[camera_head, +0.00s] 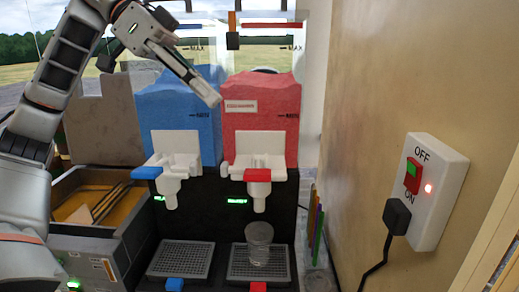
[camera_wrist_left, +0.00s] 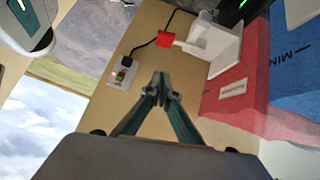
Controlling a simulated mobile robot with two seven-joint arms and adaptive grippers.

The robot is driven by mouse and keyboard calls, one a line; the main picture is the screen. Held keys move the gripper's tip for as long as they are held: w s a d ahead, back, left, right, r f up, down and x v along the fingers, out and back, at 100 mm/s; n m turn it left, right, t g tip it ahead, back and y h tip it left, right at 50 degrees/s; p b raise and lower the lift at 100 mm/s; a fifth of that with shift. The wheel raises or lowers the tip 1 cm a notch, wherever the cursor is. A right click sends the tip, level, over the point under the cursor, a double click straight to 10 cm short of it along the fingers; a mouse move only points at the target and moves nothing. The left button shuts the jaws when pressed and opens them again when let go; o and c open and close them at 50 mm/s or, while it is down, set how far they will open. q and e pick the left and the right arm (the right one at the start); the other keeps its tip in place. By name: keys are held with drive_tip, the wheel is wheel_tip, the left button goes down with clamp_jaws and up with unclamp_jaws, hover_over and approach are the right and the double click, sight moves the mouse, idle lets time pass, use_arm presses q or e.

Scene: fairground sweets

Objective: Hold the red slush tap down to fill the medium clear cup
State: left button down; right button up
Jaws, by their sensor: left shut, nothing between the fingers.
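The red slush tap (camera_head: 257,175) is a white spout with a red lever end, on the front of the machine below the red slush tank (camera_head: 265,110). In the left wrist view the red lever end (camera_wrist_left: 165,40) shows beyond my fingertips, apart from them. A clear cup (camera_head: 259,238) stands upright under the red tap on the right drip tray (camera_head: 240,276); I see no red in it. My left gripper (camera_head: 213,98) is shut and empty, in front of the tanks and above the taps. Its closed fingers also show in the left wrist view (camera_wrist_left: 161,88). My right gripper is out of view.
A blue tank (camera_head: 180,110) with a blue-ended tap (camera_head: 147,172) stands left of the red one. A wall switch box (camera_head: 437,190) with a plug and cable is on the right wall. An open box (camera_head: 100,205) lies left of the machine. Coloured upright strips (camera_head: 316,228) stand beside it.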

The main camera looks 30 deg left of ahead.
use_arm(q)
hover_over(260, 172)
drive_tip(key=a, duration=0.2)
drive_tip(key=f, duration=0.8)
drive_tip(key=shift+s+a+f, duration=0.1)
drive_tip(key=shift+s+f, duration=0.15)
drive_tip(key=shift+f, duration=0.1)
drive_tip(key=shift+s+f, duration=0.25)
drive_tip(key=shift+f, duration=0.75)
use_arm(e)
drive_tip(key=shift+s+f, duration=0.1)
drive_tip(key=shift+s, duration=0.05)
use_arm(q)
drive_tip(key=shift+f+b, duration=0.25)
drive_tip(key=shift+b, duration=0.1)
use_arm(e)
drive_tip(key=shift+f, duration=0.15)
